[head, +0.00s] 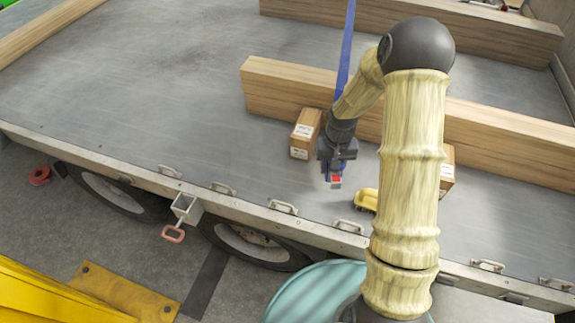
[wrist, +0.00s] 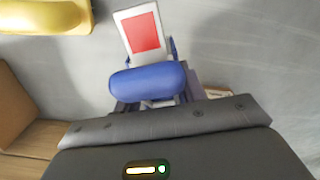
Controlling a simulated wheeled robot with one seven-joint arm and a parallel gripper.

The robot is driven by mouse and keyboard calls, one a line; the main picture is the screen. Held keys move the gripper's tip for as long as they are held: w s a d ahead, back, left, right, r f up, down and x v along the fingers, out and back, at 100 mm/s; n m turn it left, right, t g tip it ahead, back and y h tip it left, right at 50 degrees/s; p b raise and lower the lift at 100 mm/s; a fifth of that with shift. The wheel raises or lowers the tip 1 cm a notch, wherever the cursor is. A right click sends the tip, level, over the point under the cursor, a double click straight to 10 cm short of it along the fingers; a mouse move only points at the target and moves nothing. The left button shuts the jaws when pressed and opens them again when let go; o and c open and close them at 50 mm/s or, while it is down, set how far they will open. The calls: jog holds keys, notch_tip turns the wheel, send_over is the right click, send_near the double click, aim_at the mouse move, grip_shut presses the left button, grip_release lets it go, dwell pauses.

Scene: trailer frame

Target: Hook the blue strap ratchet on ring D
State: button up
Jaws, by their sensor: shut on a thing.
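My gripper (head: 337,168) is over the trailer deck, shut on the blue strap ratchet. The ratchet's white end with a red patch (head: 336,182) shows just below the gripper in the head view. In the wrist view the ratchet (wrist: 148,82) has a rounded blue handle, and its white end with the red patch points away from the gripper. A blue strap (head: 347,45) runs up out of the head view behind my arm. Several metal rings line the trailer's near edge, including one (head: 284,207) and another (head: 350,227). I cannot read any letter that marks ring D.
A carton (head: 305,133) stands left of the gripper, and a second carton (head: 447,170) is right of my arm. A yellow object (head: 366,200) lies on the deck near the edge. A long wooden beam (head: 285,95) lies behind. The deck's left part is clear.

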aim_at(288, 194)
jog(key=shift+s+r, duration=0.25)
jog(key=shift+s, duration=0.05)
jog(key=s+a+r+m+p, duration=0.1)
jog(key=a+r+p, duration=0.1)
jog(key=a+p, duration=0.2)
jog(key=s+a+r+m+p, duration=0.2)
jog(key=a+p, duration=0.3)
jog(key=a, duration=0.4)
jog(key=shift+s+a+r, duration=0.15)
jog(key=shift+s, duration=0.15)
jog(key=shift+f+b, duration=3.4)
jog(key=shift+f, duration=1.4)
